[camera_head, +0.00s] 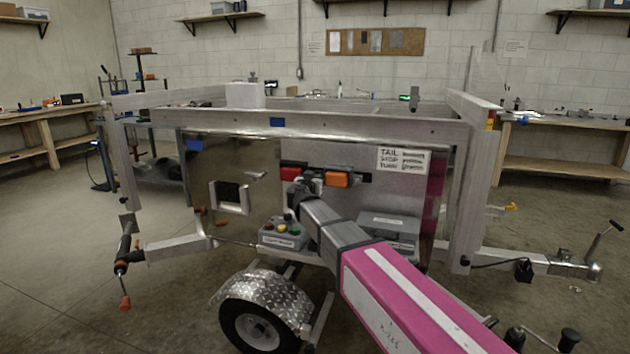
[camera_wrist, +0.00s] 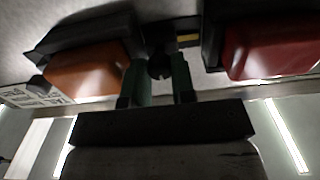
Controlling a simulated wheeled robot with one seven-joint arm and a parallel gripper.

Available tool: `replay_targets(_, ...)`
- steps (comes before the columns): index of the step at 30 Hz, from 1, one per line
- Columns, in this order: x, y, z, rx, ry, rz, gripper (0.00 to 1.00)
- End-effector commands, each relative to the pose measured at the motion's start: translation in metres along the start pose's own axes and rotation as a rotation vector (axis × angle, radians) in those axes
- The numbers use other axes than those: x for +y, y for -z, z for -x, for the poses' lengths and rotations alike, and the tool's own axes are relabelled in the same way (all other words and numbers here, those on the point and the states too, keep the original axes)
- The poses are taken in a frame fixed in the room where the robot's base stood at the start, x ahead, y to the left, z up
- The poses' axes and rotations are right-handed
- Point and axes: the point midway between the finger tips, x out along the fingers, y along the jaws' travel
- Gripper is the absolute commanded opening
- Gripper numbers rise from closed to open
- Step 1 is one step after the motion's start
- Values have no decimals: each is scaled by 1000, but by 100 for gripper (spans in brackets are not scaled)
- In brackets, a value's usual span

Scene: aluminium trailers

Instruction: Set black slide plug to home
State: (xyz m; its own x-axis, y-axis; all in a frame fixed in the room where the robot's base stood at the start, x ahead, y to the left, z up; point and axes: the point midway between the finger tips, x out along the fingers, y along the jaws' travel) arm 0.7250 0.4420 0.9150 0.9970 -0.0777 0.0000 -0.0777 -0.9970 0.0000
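A small black round knob (camera_wrist: 160,66), which looks like the black slide plug, shows in the wrist view between the orange and red lamps. A small yellow mark (camera_wrist: 188,39) is on the dark part beside it. My gripper (camera_wrist: 161,72) has its two green fingers on either side of the knob, very close to it. I cannot tell whether they press on it. In the head view my gripper (camera_head: 309,181) is at the trailer's panel between the two lamps, and my arm hides the plug there.
The red lamp (camera_head: 293,173) and orange lamp (camera_head: 338,179) stand close on both sides of my gripper. Below are a grey button box (camera_head: 283,236) and a grey case (camera_head: 389,230). A white label sheet (camera_head: 401,160) is at upper right. The trailer frame (camera_head: 350,127) runs above.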

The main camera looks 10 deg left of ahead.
Motion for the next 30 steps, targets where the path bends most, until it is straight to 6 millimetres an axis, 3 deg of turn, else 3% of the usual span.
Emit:
replay_targets(4,-7,0,-1,0,0,0,0)
replay_targets(10,-34,0,-1,0,1,0,0)
replay_targets(18,-36,0,0,0,4,0,0)
replay_targets(19,-36,0,0,0,5,0,34)
replay_targets(30,-35,0,3,0,2,0,36)
